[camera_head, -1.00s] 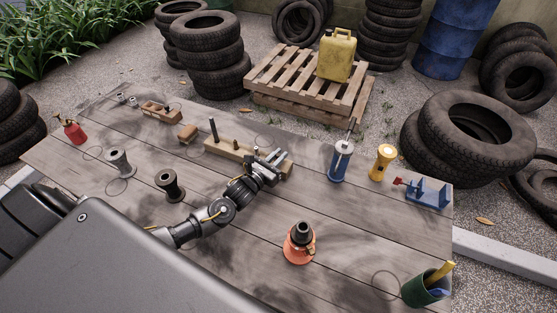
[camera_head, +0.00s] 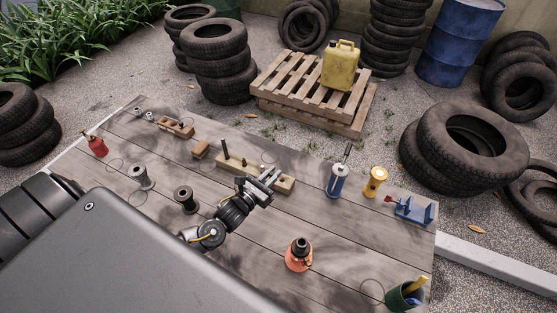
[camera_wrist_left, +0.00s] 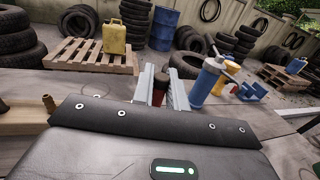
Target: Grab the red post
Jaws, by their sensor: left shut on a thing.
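My left gripper (camera_head: 265,181) reaches over the right part of a long wooden block (camera_head: 229,164) on the table. In the left wrist view the two grey fingers (camera_wrist_left: 161,84) stand on either side of the red post (camera_wrist_left: 158,97), which has a dark brown top, and are shut on it. The red post is hidden behind the gripper in the head view, and its lower end is hidden by the gripper body in the wrist view. I cannot tell whether it is still in the block. Other dark posts (camera_head: 224,147) stand on the block's left part. My right gripper is not in view.
Right of the block stand a blue cylinder with a rod (camera_head: 338,181), a yellow flashlight (camera_head: 375,182) and a blue vise (camera_head: 416,211). An orange-based item (camera_head: 299,255) and a green cup (camera_head: 404,296) are nearer.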

